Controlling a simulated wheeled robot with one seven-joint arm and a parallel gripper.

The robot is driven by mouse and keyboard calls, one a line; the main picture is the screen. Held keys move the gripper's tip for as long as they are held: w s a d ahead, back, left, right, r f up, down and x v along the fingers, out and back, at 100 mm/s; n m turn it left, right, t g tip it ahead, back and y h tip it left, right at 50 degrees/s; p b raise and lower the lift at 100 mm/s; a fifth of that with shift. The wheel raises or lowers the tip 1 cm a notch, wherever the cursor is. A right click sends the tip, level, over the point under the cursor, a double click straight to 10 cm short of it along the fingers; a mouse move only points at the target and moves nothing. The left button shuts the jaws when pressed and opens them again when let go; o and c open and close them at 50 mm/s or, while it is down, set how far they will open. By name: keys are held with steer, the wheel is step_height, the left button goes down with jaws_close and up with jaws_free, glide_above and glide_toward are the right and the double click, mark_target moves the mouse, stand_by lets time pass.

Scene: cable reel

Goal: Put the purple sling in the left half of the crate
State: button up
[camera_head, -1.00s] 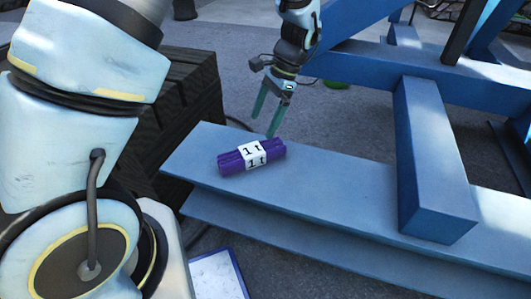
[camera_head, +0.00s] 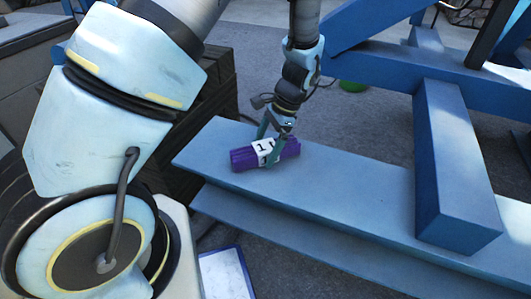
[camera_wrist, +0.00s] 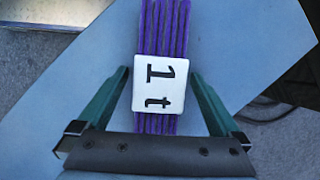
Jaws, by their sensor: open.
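The purple sling (camera_head: 243,160) is a folded bundle with a white label marked "1t". It lies on the top face of a blue steel beam (camera_head: 330,190). My gripper (camera_head: 268,155) is open and down at the sling, with its green fingers around the label area. In the wrist view the sling (camera_wrist: 164,30) runs between the two open fingers of my gripper (camera_wrist: 162,85), with the white label (camera_wrist: 160,85) between them and a gap on each side. I cannot tell whether the fingertips touch the beam. The crate cannot be made out for certain.
Dark wooden timbers (camera_head: 215,80) are at the left behind my arm. A white board with a blue edge (camera_head: 224,275) lies below the beam. The beam between sling and block is clear.

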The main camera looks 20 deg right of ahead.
jaws_close()
stand_by(0.8)
